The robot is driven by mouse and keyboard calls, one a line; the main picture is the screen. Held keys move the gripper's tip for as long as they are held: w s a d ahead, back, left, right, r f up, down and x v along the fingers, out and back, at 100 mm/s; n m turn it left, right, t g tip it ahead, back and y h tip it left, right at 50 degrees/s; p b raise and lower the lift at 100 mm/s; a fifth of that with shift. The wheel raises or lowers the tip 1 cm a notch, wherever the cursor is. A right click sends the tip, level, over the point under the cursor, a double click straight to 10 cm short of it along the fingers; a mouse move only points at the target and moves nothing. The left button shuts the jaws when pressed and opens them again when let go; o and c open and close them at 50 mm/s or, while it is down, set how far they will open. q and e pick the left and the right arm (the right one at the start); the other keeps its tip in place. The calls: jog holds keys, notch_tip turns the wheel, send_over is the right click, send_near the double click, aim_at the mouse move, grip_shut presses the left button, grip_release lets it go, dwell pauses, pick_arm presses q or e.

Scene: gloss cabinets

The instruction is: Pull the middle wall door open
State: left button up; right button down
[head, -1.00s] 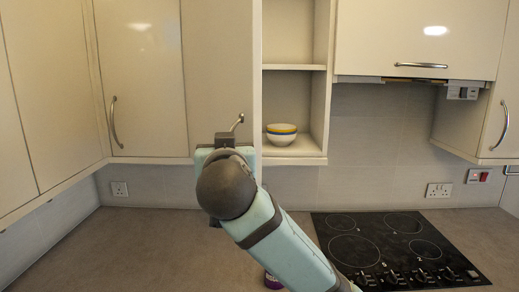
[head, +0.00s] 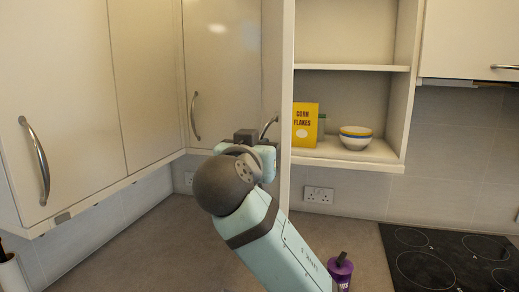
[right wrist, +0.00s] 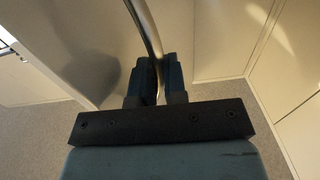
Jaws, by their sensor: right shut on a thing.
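The middle wall door (head: 273,60) stands swung out from its cupboard, seen nearly edge-on in the head view. Its curved metal handle (head: 270,124) is at the door's lower part. My right gripper (head: 262,136) is shut on this handle. In the right wrist view the handle (right wrist: 144,28) runs down between the two dark fingers of the gripper (right wrist: 158,80), beside the pale door face (right wrist: 85,35). My right forearm hides part of the counter. My left gripper is not in view.
Closed doors (head: 60,100) stand left. A purple bottle (head: 340,272) and black hob (head: 440,260) are below.

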jog(key=c, duration=1.5)
grip_release()
jog(key=shift+w, duration=0.1)
jog(key=b+v, duration=0.3)
jog(key=v, duration=0.9)
jog(key=shift+f, duration=0.1)
